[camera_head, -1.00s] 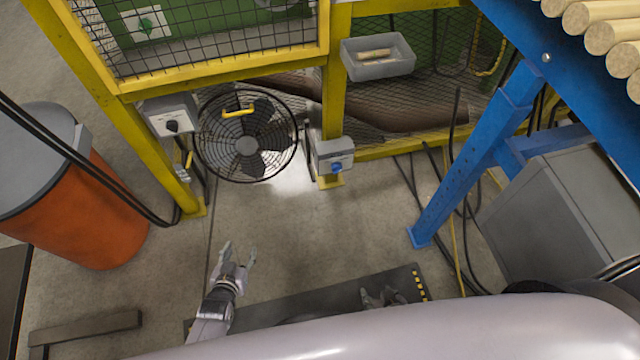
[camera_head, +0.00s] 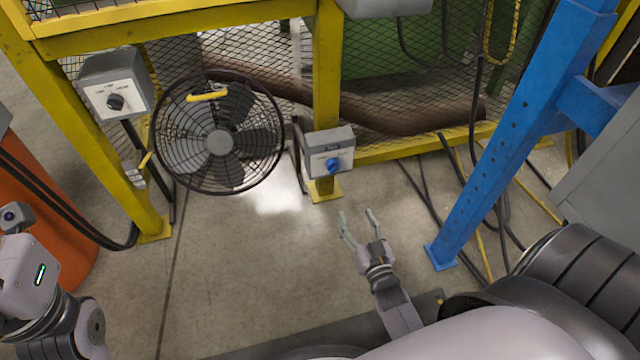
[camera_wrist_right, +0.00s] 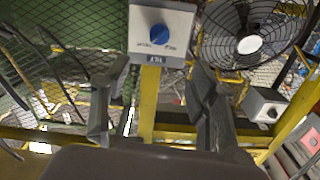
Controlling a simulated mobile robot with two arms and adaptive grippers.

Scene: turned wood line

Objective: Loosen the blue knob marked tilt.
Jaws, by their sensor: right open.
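The blue knob (camera_head: 333,165) sits on the white front of a small grey box (camera_head: 329,150) on a yellow post. In the right wrist view the knob (camera_wrist_right: 159,33) shows upside down, with a TILT label on its box (camera_wrist_right: 177,18). My right gripper (camera_head: 358,214) is open and empty, below and slightly right of the box in the head view, apart from the knob. In the right wrist view its two fingers (camera_wrist_right: 152,85) stand wide apart, with the knob beyond and between them. Part of my left arm shows at the lower left; its fingers are not visible.
A caged fan (camera_head: 219,142) stands left of the knob box. Another grey box with a black knob (camera_head: 115,102) is on the left yellow post. A blue leg (camera_head: 500,150) and loose cables (camera_head: 425,190) are on the right. The floor before the fan is clear.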

